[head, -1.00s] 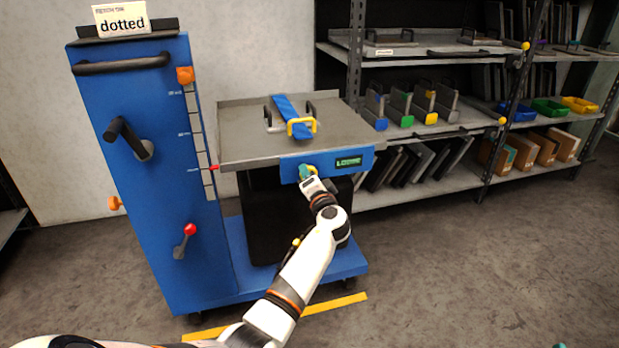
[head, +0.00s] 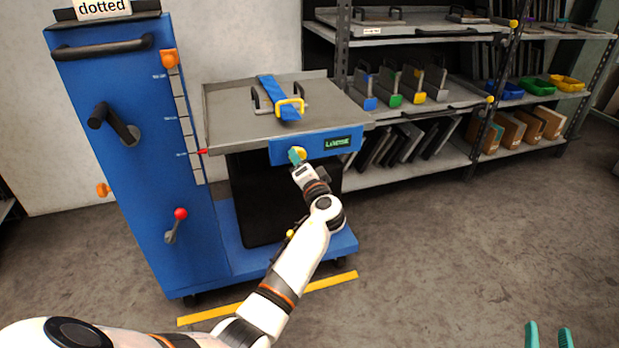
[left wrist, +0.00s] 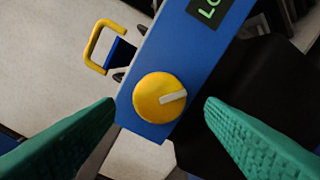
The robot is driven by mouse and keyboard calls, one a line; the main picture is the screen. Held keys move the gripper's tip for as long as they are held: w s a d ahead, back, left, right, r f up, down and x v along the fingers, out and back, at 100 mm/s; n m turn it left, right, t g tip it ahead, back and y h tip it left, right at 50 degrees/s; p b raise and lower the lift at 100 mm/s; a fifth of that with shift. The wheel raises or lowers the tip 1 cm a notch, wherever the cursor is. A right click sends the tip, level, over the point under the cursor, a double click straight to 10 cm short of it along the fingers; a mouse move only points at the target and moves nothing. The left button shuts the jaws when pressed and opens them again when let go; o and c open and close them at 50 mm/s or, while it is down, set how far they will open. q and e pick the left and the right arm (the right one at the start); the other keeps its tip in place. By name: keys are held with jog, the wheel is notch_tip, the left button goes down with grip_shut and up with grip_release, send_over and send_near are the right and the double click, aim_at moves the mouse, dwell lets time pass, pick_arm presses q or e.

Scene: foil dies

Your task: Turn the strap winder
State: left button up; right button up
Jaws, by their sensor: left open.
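The strap winder appears to be a round yellow knob (head: 301,152) on the blue front panel of the cart's grey top. In the left wrist view the knob (left wrist: 155,98) shows a pale pointer mark toward the right. My left gripper (head: 296,156) is just in front of the knob. In the left wrist view its green fingers stand wide apart on either side of the knob, apart from it (left wrist: 160,106). A blue strap (head: 277,95) with a yellow buckle frame (head: 290,108) lies on the grey top. My right gripper (head: 549,337) shows two spread teal fingers at the bottom right, empty.
A green-lettered display (head: 337,143) beginning "LO" sits right of the knob. The blue cart column (head: 130,200) carries a crank (head: 113,124) and a red-knobbed lever (head: 177,222). Shelves (head: 420,120) with bins stand behind at the right. The floor at right is clear.

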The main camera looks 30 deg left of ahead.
pick_arm(q)
jog(key=p+v, duration=0.1)
jog(key=v, duration=0.8)
pick_arm(e)
notch_tip(320, 180, down, 6)
jog(key=d+g+h, duration=0.1)
jog(key=g, duration=0.3)
jog(key=shift+s, duration=0.15)
pick_arm(q)
jog(key=shift+f, duration=0.1)
